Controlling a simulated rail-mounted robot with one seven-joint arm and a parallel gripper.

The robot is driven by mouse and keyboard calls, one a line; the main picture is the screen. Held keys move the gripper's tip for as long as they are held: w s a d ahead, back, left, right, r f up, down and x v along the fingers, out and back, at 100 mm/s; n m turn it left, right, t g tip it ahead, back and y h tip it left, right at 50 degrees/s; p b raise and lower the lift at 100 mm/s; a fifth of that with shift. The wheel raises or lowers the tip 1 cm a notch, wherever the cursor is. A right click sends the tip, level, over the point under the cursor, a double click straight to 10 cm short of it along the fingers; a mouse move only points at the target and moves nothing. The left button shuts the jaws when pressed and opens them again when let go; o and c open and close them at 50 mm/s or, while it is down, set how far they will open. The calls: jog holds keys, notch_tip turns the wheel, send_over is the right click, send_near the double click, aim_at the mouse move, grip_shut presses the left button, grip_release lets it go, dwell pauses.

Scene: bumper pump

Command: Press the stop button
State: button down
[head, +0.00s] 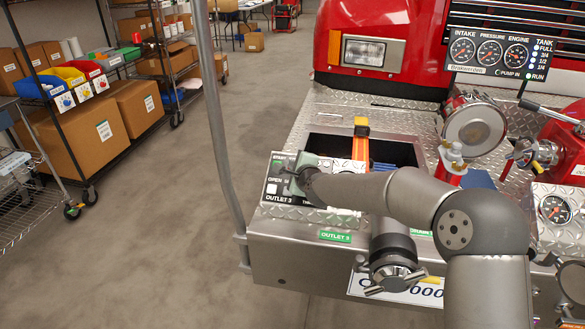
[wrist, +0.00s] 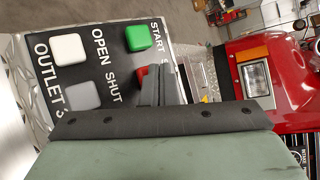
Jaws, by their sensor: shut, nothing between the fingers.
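The button panel (head: 277,171) lies on the bumper, partly covered by my gripper and arm in the head view. In the wrist view it has a green button (wrist: 138,38) beside START and a red button (wrist: 141,71) beside a label of which only an S shows. The red button is partly hidden by the fingers. My gripper (wrist: 156,80) is shut and empty, its fingers right over or beside the red button. I cannot tell whether they touch it. In the head view the fingertips are hidden.
A white button (wrist: 71,50) and a grey button (wrist: 83,96) sit beside OPEN and SHUT. An open bumper well (head: 392,153) lies behind the panel. A grey upright pole (head: 214,120) stands to the left. A gauge panel (head: 489,53) and valves are at right.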

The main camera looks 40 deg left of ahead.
jog(key=shift+w+f, duration=0.15)
jog(key=shift+f, duration=0.1)
jog(key=shift+r, duration=0.1)
dwell(0.4)
jog(key=shift+s+d+r, duration=0.15)
jog(key=shift+s+r, duration=0.3)
jog(key=shift+r, duration=0.25)
jog(key=shift+s+d+r+p, duration=0.1)
jog(key=shift+s+d+r, duration=0.1)
jog(key=shift+s+r, duration=0.35)
jog(key=shift+s+d+r+p, duration=0.15)
jog(key=shift+s+r, duration=0.05)
jog(key=shift+r, duration=0.7)
jog(key=shift+s+d+r+p, duration=0.1)
jog(key=shift+s+d+r, duration=0.1)
jog(key=shift+s+r, duration=0.35)
jog(key=shift+w+r, duration=0.15)
